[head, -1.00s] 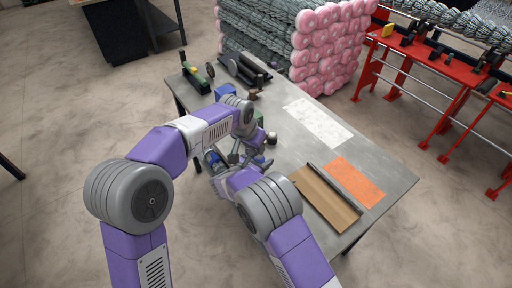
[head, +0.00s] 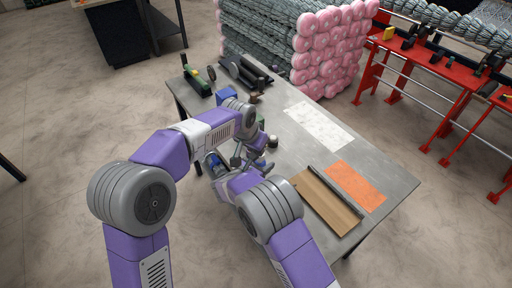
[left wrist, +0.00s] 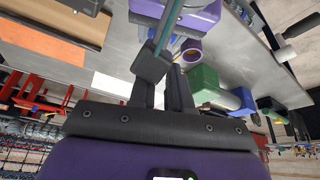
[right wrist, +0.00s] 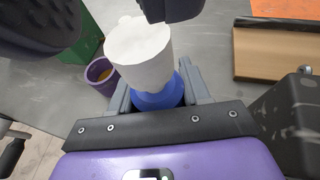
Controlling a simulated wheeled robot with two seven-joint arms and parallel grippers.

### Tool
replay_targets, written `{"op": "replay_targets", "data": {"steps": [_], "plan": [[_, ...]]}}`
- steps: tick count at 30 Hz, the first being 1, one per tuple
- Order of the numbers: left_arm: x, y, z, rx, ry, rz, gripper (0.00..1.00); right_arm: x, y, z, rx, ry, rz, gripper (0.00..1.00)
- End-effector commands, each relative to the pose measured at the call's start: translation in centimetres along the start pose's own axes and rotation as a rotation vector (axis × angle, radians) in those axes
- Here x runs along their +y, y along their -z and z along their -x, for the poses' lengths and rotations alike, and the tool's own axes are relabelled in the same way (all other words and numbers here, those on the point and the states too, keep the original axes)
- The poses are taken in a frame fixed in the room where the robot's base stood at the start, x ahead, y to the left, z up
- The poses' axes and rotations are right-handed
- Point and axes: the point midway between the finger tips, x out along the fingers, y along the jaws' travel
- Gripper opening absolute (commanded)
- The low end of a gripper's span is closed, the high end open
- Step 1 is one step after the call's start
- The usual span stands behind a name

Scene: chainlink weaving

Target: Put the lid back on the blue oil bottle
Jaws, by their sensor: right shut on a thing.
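My right gripper (right wrist: 155,92) is shut on a blue bottle (right wrist: 160,98), one finger on each side of it. A white flared part (right wrist: 138,48) stands above the blue body; I cannot tell whether it is the lid. In the head view the right gripper (head: 222,167) is beside something blue (head: 214,158), partly covered by my arms. My left gripper (left wrist: 163,62) is close to the right one, over the table. Its two fingers show, but a teal edge and overlapping parts hide whether they hold something. No separate lid can be made out.
A purple cup (right wrist: 101,74) and a green box (right wrist: 88,40) stand near the bottle. A brown board (head: 322,203), an orange sheet (head: 355,186) and a white sheet (head: 318,124) lie on the grey table (head: 385,165). A blue bin (head: 226,95) is toward the back.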

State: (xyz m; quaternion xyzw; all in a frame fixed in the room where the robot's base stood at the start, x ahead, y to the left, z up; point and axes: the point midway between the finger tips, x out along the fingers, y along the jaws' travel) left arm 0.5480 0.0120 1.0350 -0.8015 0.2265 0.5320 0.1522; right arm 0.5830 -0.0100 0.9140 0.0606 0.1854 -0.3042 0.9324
Motion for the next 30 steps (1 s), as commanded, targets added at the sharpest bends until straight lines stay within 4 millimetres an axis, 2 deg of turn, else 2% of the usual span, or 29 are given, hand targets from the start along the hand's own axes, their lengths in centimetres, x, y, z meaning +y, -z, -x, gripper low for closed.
{"op": "replay_targets", "data": {"steps": [7,16,23,24,30], "plan": [[-0.1,-0.2,0.2,-0.007,0.000,0.001,0.17,0.0,-0.1,-0.1,-0.002,0.001,-0.002,0.00],[-0.1,-0.2,3.7,-0.005,0.001,0.001,0.17,-0.1,-0.1,-0.2,0.000,0.003,-0.002,0.00],[-0.1,-0.2,4.0,-0.007,0.001,0.001,0.17,-0.1,-0.1,-0.2,0.000,0.004,-0.002,0.00],[-0.1,-0.2,4.0,-0.007,0.001,0.001,0.17,-0.1,-0.1,-0.2,0.000,0.004,-0.002,0.48],[-0.1,-0.3,3.9,-0.008,0.002,0.001,0.17,-0.1,-0.1,-0.2,0.000,0.004,-0.002,0.76]]}}
